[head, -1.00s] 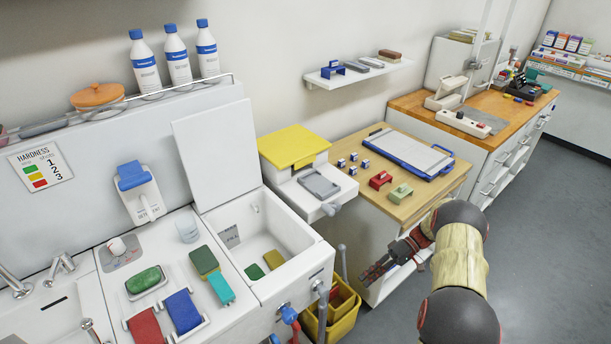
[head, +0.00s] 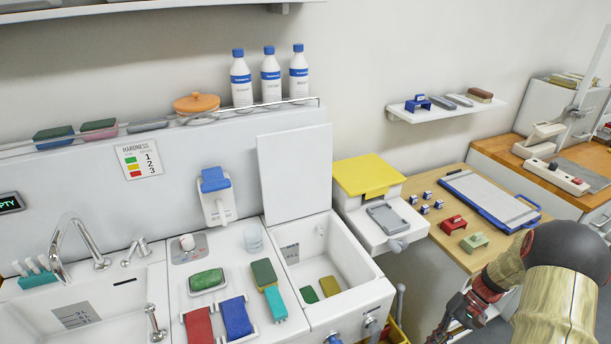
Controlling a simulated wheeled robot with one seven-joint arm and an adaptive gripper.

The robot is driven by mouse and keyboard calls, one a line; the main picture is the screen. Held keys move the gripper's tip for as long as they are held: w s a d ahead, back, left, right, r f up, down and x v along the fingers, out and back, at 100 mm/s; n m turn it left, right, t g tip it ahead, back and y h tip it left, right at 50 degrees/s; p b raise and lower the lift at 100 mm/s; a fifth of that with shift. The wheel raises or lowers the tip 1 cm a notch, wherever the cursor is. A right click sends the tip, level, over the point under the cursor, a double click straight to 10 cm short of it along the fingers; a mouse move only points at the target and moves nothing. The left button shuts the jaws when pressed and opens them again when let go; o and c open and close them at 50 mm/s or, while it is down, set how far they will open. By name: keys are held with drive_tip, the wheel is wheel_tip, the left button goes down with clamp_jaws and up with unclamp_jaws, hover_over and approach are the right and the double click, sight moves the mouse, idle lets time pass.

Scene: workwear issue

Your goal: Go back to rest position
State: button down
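My arm comes in at the lower right of the head view, and my gripper (head: 440,336) is at the bottom edge, in front of the wooden table. The gripper is partly cut off by the frame, and its fingers are too small and dark to tell whether they are open or shut. I see nothing clearly held in it.
A white basin (head: 352,300) holding green and yellow pieces is left of my gripper. The wooden table (head: 455,255) carries small stamps, red and green blocks and a blue-edged board (head: 490,197). A yellow-lidded unit (head: 368,174) stands between them. A sink (head: 85,320) is far left.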

drive_tip(key=s+a+r+n+t+h, duration=0.1)
drive_tip(key=s+a+r+t+h, duration=0.1)
drive_tip(key=a+r, duration=0.4)
drive_tip(key=s+a+r+n+t+h, duration=0.2)
drive_tip(key=s+a+r, duration=0.5)
drive_tip(key=r, duration=0.9)
drive_tip(key=s+a+r+n+t+h, duration=0.2)
drive_tip(key=a+r, duration=0.5)
drive_tip(key=r, duration=0.5)
drive_tip(key=s+t+h, duration=0.1)
drive_tip(key=s+t, duration=0.1)
drive_tip(key=shift+s+t, duration=0.25)
drive_tip(key=shift+t, duration=0.15)
drive_tip(key=c, duration=2.6)
unclamp_jaws()
drive_tip(key=shift+r, duration=0.1)
